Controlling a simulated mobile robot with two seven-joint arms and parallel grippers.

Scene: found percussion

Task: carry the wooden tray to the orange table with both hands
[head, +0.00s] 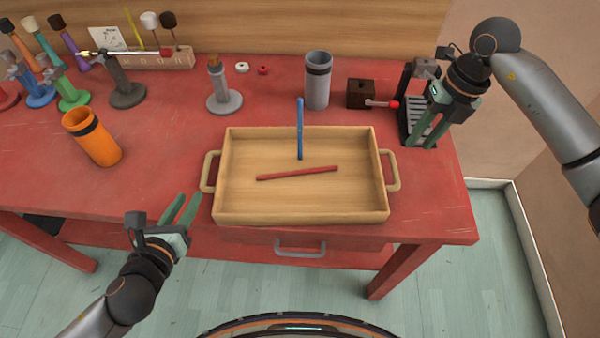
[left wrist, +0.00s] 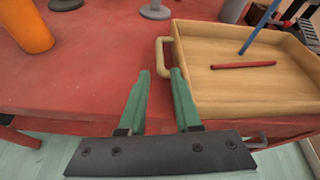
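The wooden tray (head: 232,208) sits near the front edge of the red table (head: 165,182). Its left handle (head: 208,172) and right handle (head: 392,171) stick out at the sides. A red stick (head: 297,173) lies in it, and a blue stick (head: 300,128) leans over its far wall. My left gripper (head: 186,208) is open and empty, front-left of the left handle; the left wrist view shows its fingers (left wrist: 160,74) apart, short of that handle (left wrist: 162,52). My right gripper (head: 424,142) is open, beyond and right of the right handle. No orange table is in view.
A black rack (head: 404,112) stands beside my right gripper. A grey cup (head: 317,80), a brown box (head: 361,93) and a grey stand (head: 224,98) are behind the tray. Several coloured stands fill the far left. A wall closes the right.

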